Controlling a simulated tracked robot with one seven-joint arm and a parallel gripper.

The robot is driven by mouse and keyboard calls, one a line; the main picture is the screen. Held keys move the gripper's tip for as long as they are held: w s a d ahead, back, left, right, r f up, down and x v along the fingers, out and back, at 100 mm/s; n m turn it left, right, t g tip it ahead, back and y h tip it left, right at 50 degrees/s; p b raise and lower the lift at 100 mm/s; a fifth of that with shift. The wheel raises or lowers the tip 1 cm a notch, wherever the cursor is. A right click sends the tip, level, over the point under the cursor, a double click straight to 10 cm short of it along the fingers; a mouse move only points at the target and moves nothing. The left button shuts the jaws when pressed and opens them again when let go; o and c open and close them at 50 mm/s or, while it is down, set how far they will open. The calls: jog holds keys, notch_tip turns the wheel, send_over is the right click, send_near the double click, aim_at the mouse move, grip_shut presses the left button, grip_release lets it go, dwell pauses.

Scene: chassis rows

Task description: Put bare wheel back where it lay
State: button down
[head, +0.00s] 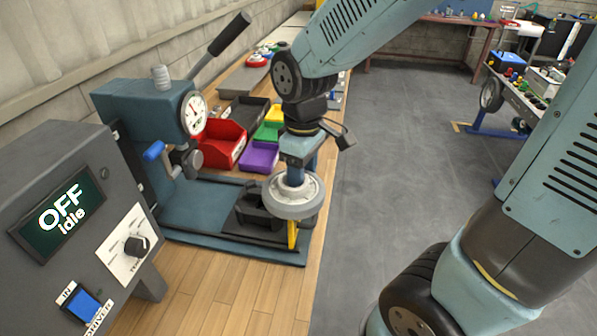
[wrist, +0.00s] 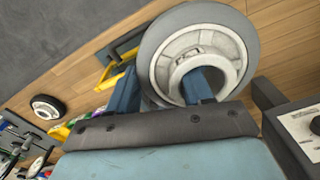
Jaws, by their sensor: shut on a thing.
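A bare wheel (head: 294,199) with a grey rim and pale hub hangs under my gripper (head: 295,175) in the head view. My gripper is shut on it at the hub. The wheel is held above the front end of the blue press base, near the bench edge. In the wrist view the wheel (wrist: 160,60) fills the upper middle, and the blue fingers of my gripper (wrist: 165,88) reach its hub. The wheel partly hides a black fixture (head: 255,207) and a yellow part (head: 292,235) below it.
A blue press (head: 140,112) with a gauge and lever stands at left. A grey control box (head: 60,175) reads "OFF idle". Red (head: 222,143) and purple (head: 259,156) bins stand behind on the bench. Open grey floor (head: 400,150) lies to the right. Another bench stands at far right.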

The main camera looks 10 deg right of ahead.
jog(key=shift+r, duration=0.1)
jog(key=shift+r, duration=1.4)
